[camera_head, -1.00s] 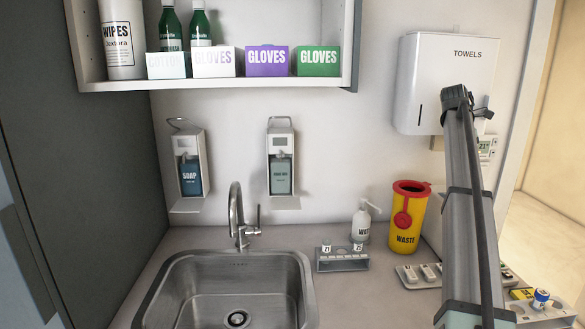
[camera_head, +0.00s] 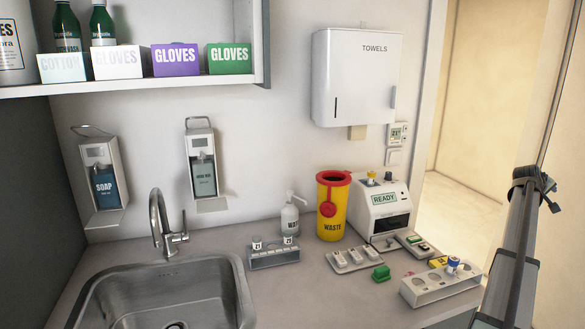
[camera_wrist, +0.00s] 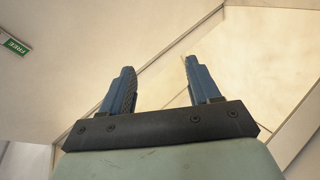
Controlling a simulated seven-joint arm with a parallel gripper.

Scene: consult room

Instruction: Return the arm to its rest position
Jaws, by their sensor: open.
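My gripper (camera_wrist: 158,75) shows in the wrist view with its two blue fingers apart and nothing between them. In the head view my arm stands raised at the right edge, beside the counter; the gripper's fingers cannot be made out there.
A towel dispenser (camera_head: 355,90) hangs above.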

